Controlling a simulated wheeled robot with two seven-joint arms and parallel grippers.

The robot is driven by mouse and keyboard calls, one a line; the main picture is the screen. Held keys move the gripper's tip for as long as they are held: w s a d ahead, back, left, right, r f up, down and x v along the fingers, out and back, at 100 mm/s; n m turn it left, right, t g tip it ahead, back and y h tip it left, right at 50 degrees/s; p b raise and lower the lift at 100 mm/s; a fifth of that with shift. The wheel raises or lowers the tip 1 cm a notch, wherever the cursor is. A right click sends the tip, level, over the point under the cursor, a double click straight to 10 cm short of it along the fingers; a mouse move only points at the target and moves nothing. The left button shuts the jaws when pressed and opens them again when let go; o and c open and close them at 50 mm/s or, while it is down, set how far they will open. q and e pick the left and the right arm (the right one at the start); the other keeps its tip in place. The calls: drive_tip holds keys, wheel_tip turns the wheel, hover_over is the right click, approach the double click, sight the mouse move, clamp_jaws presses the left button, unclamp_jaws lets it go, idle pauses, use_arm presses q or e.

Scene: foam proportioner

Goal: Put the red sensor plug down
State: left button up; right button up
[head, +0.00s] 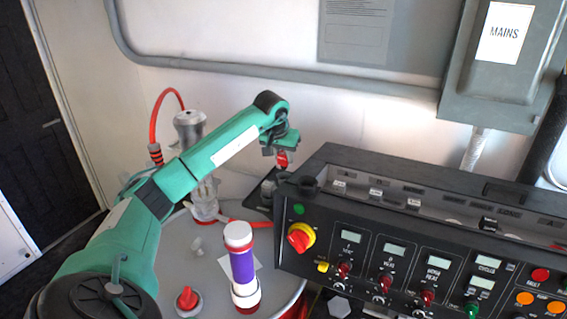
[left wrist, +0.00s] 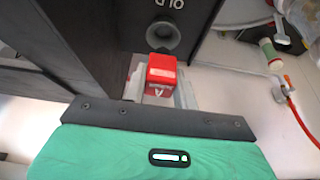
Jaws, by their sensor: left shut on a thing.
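The red sensor plug (head: 282,160) is held in my left gripper (head: 280,153), above the far left corner of the black control panel. In the left wrist view the red plug (left wrist: 161,72) sits between the grey fingers, which are partly hidden by it. A round grey socket (left wrist: 163,37) lies just beyond the plug in that view, on a dark surface marked "OLD". I cannot tell whether the plug touches the socket. My right gripper is in neither view.
The black control panel (head: 425,205) with knobs and displays fills the right. A grey drum (head: 215,290) carries a purple and white cylinder (head: 242,268) and a red-topped valve (head: 187,298). A clear metal-topped fitting (head: 188,128) with a red hose stands behind my left arm.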

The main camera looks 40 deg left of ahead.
sight(283, 165)
use_arm(q)
drive_tip(key=shift+d+f+p, duration=0.1)
drive_tip(key=shift+f+p, duration=0.2)
drive_tip(key=shift+f, duration=0.25)
drive_tip(key=shift+f+p, duration=0.4)
drive_tip(key=shift+f, duration=0.9)
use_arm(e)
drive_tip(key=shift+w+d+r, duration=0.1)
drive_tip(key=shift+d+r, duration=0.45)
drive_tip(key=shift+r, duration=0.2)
use_arm(q)
drive_tip(key=shift+f, duration=0.1)
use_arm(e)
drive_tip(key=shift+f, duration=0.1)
use_arm(q)
drive_tip(key=shift+f, duration=0.15)
drive_tip(key=o, duration=1)
drive_tip(key=shift+c, duration=0.2)
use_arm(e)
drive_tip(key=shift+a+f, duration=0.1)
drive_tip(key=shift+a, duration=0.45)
